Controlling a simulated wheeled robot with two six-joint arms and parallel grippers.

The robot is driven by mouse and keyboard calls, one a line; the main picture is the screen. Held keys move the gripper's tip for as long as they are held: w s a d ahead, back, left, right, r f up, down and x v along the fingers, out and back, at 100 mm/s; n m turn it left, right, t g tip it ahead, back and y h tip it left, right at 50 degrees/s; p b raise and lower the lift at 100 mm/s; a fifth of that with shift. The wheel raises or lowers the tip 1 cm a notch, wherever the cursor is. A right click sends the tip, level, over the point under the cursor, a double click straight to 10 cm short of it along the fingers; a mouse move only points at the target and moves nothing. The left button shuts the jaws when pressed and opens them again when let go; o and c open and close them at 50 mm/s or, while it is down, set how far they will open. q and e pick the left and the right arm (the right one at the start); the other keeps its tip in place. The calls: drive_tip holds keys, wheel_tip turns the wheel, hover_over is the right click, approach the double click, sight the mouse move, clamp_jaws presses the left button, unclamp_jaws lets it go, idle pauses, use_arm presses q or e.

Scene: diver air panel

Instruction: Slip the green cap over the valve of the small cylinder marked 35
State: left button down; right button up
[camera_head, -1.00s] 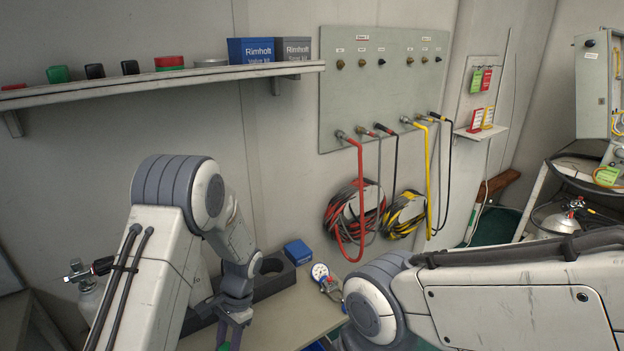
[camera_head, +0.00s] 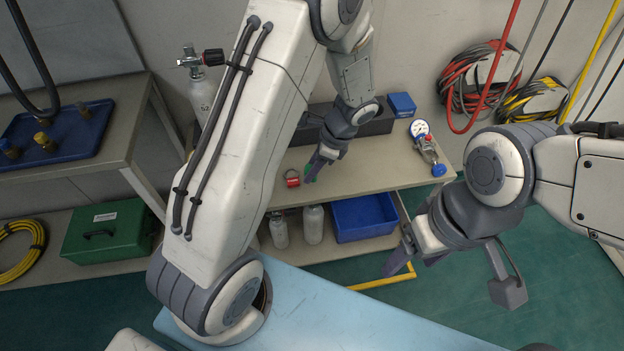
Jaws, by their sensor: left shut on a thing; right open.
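My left gripper (camera_head: 314,168) is shut on the green cap (camera_head: 307,172), just above the bench top; the fingers hide most of the cap. My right gripper (camera_head: 455,275) is open and empty, in front of the bench's right end. Two small pale cylinders stand on the lower shelf, one at the left (camera_head: 278,232) and one beside it (camera_head: 313,226). Their tops are under the bench edge and I cannot read any number on them. A larger cylinder (camera_head: 202,95) marked 62, with a valve, stands left of the bench, partly behind my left arm.
A red ring-like item (camera_head: 292,178) lies on the bench top (camera_head: 370,175) beside my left gripper. A blue bin (camera_head: 364,217) shares the lower shelf. A green case (camera_head: 105,230) is at left.

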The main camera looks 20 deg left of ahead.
use_arm(q)
drive_tip(key=d+f+m+t+b, duration=0.1)
drive_tip(key=m+b, duration=0.1)
drive_tip(key=m, duration=0.1)
drive_tip(key=w+d+f+m+t+b, duration=0.1)
drive_tip(key=f+m+b, duration=0.1)
drive_tip(key=m, duration=0.2)
drive_tip(key=d+f+m+t+h+b, duration=0.1)
drive_tip(key=m+t+b, duration=0.1)
drive_tip(key=m, duration=0.2)
drive_tip(key=shift+w+d+f, duration=0.1)
drive_tip(key=shift+w+f, duration=0.15)
drive_tip(key=m, duration=0.1)
drive_tip(key=d+m+b, duration=0.1)
drive_tip(key=shift+w+f+m+t+h, duration=0.1)
drive_tip(key=shift+m+t+h, duration=0.2)
drive_tip(key=shift+m+t, duration=0.1)
drive_tip(key=p, duration=0.3)
hover_over(320, 174)
drive_tip(key=s+d, duration=0.1)
drive_tip(key=s, duration=0.1)
drive_tip(key=shift+w+d, duration=0.1)
drive_tip(key=shift+w, duration=0.15)
drive_tip(key=shift+b, duration=0.35)
use_arm(e)
wheel_tip(320, 174, down, 7)
drive_tip(key=shift+r, duration=0.15)
